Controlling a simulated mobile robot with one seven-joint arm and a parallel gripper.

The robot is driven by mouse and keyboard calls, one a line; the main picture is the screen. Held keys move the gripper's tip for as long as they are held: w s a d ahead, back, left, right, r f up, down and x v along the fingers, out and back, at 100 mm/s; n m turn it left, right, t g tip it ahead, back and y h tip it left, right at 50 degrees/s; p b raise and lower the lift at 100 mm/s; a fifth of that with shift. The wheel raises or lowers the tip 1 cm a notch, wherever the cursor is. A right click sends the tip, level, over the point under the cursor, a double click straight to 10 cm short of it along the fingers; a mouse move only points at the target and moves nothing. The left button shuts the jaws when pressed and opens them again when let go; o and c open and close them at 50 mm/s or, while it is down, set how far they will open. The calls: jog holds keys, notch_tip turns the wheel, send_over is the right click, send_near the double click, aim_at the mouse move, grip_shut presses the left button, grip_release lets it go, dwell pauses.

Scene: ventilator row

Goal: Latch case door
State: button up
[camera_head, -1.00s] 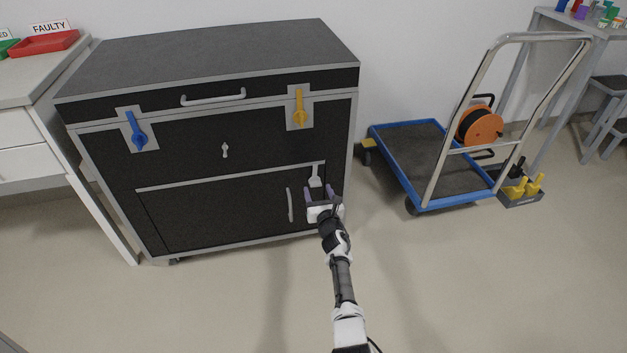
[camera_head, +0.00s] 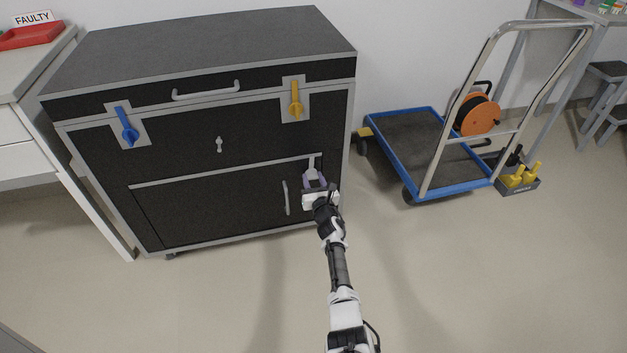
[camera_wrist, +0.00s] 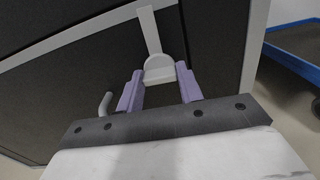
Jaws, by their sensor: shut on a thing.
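The black case (camera_head: 190,130) has a closed-looking lower door (camera_head: 220,208) with a light upright handle (camera_head: 286,198) near its right side. A light grey latch (camera_head: 311,163) is at the door's upper right corner; its narrow bar points up across the light strip above the door. In the wrist view the latch (camera_wrist: 158,68) has a rounded base with a block below, between the purple fingers. My gripper (camera_head: 314,181) is shut on the latch, and the fingers hide part of it. It also shows in the wrist view (camera_wrist: 160,88).
A blue clasp (camera_head: 127,130) and a yellow clasp (camera_head: 296,100) are on the case's upper front. A blue-edged trolley (camera_head: 445,190) with an orange reel (camera_head: 478,115) stands to the right. A white bench (camera_head: 25,130) is at left. The floor in front is clear.

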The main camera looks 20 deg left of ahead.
grip_shut()
jog(key=shift+m, duration=0.3)
jog(key=m, duration=1.1)
jog(key=shift+r+m, duration=0.1)
jog(key=shift+m, duration=0.2)
jog(key=shift+w+m+p, duration=0.1)
jog(key=shift+m+p, duration=0.3)
jog(key=shift+m, duration=2.2)
